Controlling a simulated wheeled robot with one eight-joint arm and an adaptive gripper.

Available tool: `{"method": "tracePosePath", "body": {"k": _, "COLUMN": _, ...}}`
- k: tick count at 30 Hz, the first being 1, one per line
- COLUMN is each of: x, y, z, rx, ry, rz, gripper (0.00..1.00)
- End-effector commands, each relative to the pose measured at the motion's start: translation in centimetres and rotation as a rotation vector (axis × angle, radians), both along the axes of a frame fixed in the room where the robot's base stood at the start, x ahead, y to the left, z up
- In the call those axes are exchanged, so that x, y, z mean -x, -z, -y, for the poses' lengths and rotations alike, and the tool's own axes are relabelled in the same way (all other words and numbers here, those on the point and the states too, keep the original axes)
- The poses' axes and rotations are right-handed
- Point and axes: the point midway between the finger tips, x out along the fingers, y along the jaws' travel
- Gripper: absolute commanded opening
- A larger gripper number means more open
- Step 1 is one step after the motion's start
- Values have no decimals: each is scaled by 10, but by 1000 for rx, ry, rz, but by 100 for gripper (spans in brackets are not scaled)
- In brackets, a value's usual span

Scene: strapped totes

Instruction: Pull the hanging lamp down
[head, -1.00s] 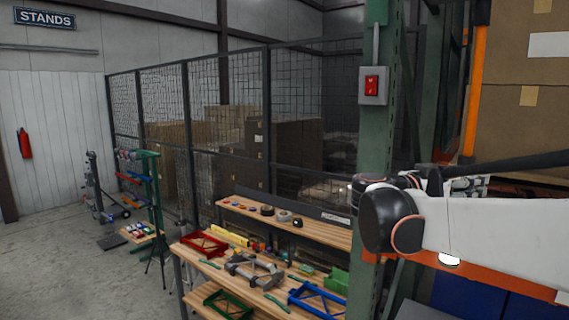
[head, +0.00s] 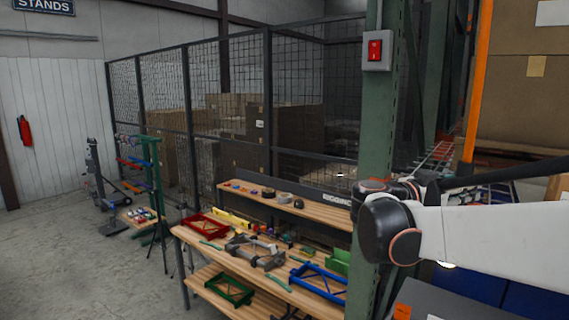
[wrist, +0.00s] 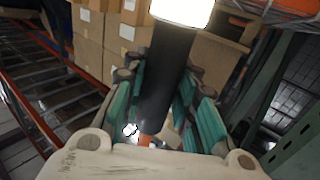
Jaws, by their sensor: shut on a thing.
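The lamp shows in the wrist view as a dark cylinder (wrist: 168,70) with a bright white lit end (wrist: 182,10) at the top of the picture. My gripper (wrist: 163,90) has its teal-padded fingers on either side of the cylinder and is shut on it. In the head view my white arm covers most of the lamp; only a small glowing part (head: 447,265) shows just under the arm. My gripper is hidden behind the arm there.
A green rack post (head: 376,150) with a red switch box (head: 376,50) stands just left of my arm. A workbench (head: 205,243) with frames and tools is at centre. Cardboard boxes (head: 520,110) fill the rack at right.

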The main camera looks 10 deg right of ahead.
Motion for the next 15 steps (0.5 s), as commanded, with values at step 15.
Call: {"method": "tracePosePath", "body": {"k": 15, "x": -1, "y": 139, "z": 0, "rx": -1, "ry": 0, "rz": 0, "gripper": 0}}
